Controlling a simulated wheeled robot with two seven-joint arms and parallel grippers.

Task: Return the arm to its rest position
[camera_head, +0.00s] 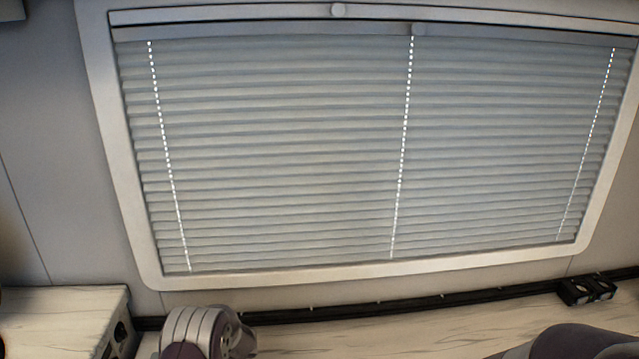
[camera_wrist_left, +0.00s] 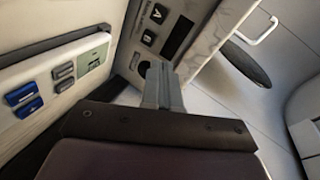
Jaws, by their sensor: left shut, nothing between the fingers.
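My left gripper (camera_wrist_left: 160,85) shows in the left wrist view with its grey fingers together and nothing between them. The fingertips are in front of a pale panel with black square markings (camera_wrist_left: 150,38). I cannot tell whether they touch it. In the head view, a rounded grey and white part of my left arm (camera_head: 200,331) shows at the bottom, right of a pale cabinet. A dark rounded part of my right arm (camera_head: 580,344) shows at the bottom right. Neither gripper's fingers show in the head view.
A window with lowered blinds (camera_head: 290,150) fills the head view. The marbled cabinet (camera_head: 60,310) stands at lower left. A black double unit (camera_head: 587,291) sits by the wall. In the wrist view are blue and grey switches (camera_wrist_left: 25,98) and a white handle (camera_wrist_left: 262,32).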

